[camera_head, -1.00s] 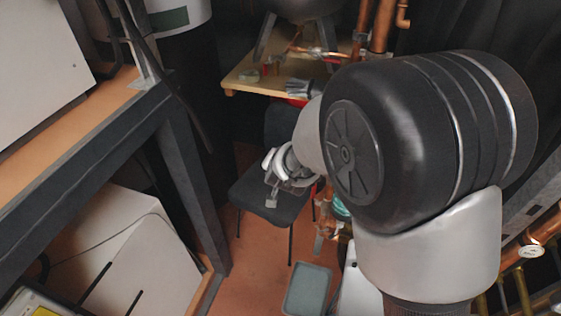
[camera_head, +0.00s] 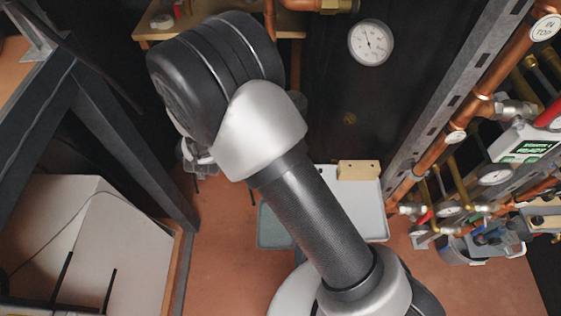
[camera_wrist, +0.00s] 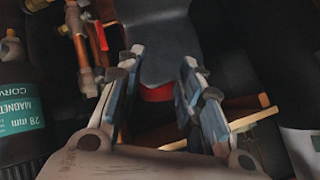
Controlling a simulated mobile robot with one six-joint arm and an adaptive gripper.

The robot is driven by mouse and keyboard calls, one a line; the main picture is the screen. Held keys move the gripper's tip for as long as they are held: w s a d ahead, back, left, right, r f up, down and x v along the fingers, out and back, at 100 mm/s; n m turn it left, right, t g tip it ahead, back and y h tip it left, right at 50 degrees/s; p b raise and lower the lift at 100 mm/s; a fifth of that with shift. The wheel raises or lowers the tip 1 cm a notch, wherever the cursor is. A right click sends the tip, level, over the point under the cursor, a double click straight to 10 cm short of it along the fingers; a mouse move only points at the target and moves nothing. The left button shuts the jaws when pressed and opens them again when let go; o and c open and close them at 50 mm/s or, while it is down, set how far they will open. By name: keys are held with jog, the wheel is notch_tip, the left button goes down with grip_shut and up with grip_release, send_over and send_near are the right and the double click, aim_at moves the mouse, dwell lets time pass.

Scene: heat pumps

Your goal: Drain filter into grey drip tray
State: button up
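The filter (camera_wrist: 18,112) is a black body with a teal label at the left edge of the wrist view. A brass top and copper pipework are above it. I cannot make out the filter in the head view. The grey drip tray (camera_head: 270,230) lies on the floor near the middle of the head view, partly hidden by my arm. My gripper (camera_wrist: 164,58) is open, with nothing between its fingers, to the right of the filter in the wrist view. In the head view, my gripper (camera_head: 195,170) shows only partly, left of the tray and beyond my arm.
A white tray (camera_head: 372,212) with a tan block (camera_head: 358,170) is right of the drip tray. Copper pipes and gauges (camera_head: 470,150) line the right side. A dark bench frame (camera_head: 120,150) stands left. A dark grey surface (camera_wrist: 160,50), perhaps a chair, is beyond my fingers.

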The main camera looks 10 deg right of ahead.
jog(key=s+d+f+m+t+h, duration=0.15)
jog(key=s+f, duration=0.25)
jog(key=f, duration=0.4)
jog(key=s+d+f+m+t+h, duration=0.1)
jog(key=s+d+f+h, duration=0.25)
jog(key=f, duration=0.35)
jog(key=s+d+f+t+h+p, duration=0.15)
jog(key=s+d+f+t, duration=0.35)
jog(key=s+d, duration=0.55)
jog(key=shift+n+g, duration=0.25)
jog(key=shift+n, duration=0.3)
jog(key=b+x, duration=0.1)
jog(key=x, duration=0.4)
jog(key=b+x, duration=0.1)
jog(key=x, duration=0.5)
jog(key=b+x, duration=0.2)
jog(key=x, duration=0.3)
jog(key=shift+w+r, duration=0.25)
jog(key=shift+w, duration=0.05)
grip_shut()
